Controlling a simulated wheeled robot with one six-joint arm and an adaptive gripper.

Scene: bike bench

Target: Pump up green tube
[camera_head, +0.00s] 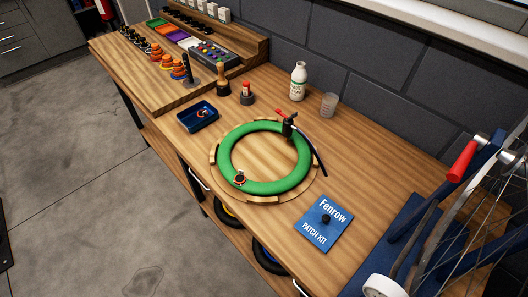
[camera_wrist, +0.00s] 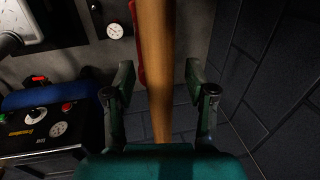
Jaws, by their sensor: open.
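The green tube (camera_head: 232,146) lies flat as a ring on the bench, inside a round wooden holder (camera_head: 262,200). It looks plump and round. A black fitting with a red lever (camera_head: 287,125) sits at the tube's upper right. A black hose (camera_head: 312,155) runs from it toward the lower right. My gripper (camera_wrist: 158,72) shows only in the wrist view, away from the tube. Its fingers are apart on either side of a long wooden bar (camera_wrist: 158,45); I cannot tell the bar's depth or any contact.
A blue patch kit (camera_head: 325,224), a blue tray (camera_head: 198,116), a white bottle (camera_head: 298,81) and a clear cup (camera_head: 329,104) stand around the tube. A wheel (camera_head: 465,240) is at right. The wrist view shows a black box with a dial (camera_wrist: 42,130) and a dark wall (camera_wrist: 270,80).

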